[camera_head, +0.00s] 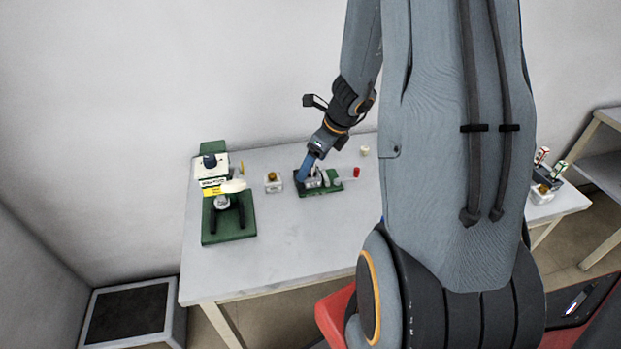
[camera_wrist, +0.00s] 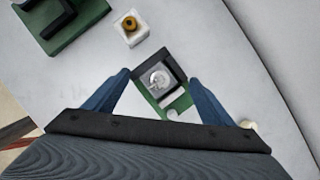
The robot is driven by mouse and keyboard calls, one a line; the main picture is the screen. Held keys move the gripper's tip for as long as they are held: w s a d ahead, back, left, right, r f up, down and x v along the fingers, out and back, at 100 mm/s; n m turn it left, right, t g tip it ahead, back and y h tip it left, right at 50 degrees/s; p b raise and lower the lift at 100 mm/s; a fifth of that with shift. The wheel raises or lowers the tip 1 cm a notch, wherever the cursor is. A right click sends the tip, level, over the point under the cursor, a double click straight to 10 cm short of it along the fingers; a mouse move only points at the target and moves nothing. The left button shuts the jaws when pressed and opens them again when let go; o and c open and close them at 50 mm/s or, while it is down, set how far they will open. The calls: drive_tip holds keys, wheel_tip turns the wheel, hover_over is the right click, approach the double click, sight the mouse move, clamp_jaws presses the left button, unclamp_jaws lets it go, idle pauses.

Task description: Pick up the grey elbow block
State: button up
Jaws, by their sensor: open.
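A grey block with a silvery round top (camera_wrist: 158,80) sits in a dark square surround in the wrist view; it seems to be the grey elbow block, though its elbow shape is not clear. In the head view, grey parts (camera_head: 315,181) stand on a small green base (camera_head: 333,187), partly hidden by my gripper. My gripper (camera_head: 303,177) points down at them. In the wrist view, its blue fingers are apart, with the open space (camera_wrist: 161,76) over the block. I cannot tell whether they touch it.
A white block with a yellow ring (camera_head: 273,182) stands left of the green base. Farther left is a green stand (camera_head: 229,227) with a yellow-labelled device. A red cap (camera_head: 357,171) and a cream cylinder (camera_head: 365,151) lie to the right. The table front (camera_head: 290,250) is clear.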

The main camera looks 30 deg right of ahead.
drive_tip(key=shift+x, duration=1.1)
drive_tip(key=c, duration=1.2)
